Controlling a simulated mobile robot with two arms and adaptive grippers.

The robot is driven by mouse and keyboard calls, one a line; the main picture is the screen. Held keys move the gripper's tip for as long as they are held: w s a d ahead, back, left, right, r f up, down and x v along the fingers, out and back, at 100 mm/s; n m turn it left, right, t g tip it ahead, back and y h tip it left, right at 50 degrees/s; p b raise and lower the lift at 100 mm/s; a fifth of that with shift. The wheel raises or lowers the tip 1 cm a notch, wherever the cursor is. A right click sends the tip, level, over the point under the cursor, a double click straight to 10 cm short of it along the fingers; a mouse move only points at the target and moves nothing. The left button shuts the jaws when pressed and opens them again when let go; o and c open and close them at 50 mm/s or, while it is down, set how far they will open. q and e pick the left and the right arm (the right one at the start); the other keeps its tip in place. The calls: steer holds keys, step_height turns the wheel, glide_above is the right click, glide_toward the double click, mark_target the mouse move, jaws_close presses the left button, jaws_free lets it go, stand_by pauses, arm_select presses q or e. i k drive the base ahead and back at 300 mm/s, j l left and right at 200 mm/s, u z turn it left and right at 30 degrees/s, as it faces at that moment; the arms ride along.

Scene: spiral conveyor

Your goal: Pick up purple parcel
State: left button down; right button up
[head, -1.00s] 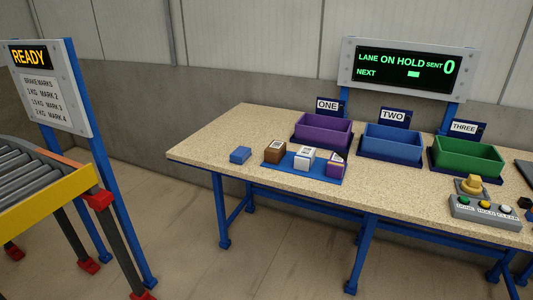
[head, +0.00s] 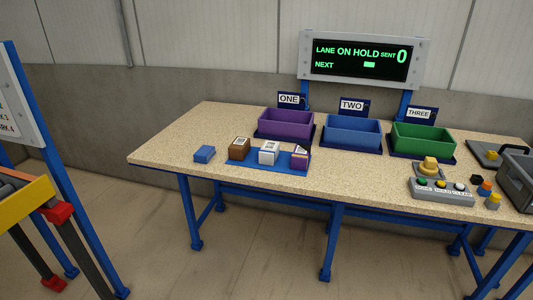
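The purple parcel (head: 301,158) is a small box with a pale label on its upper face. It sits at the right end of a flat blue tray (head: 260,165) near the front edge of the table. A white parcel (head: 269,152) and a brown parcel (head: 239,149) stand to its left in the same row. Neither of my grippers shows in the head view.
A blue block (head: 204,154) lies left of the tray. Purple (head: 285,124), blue (head: 351,134) and green (head: 424,140) bins stand behind. A button box (head: 441,192) and grey crate (head: 515,180) are at right. A roller conveyor (head: 25,205) is at far left. Floor before the table is clear.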

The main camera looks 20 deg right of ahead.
mark_target(301, 155)
steer(key=i+l, duration=0.15)
steer(key=i, duration=0.2)
steer(key=i+l, duration=0.15)
steer(key=i, duration=0.25)
steer(key=i+l, duration=0.2)
steer(key=i, duration=0.15)
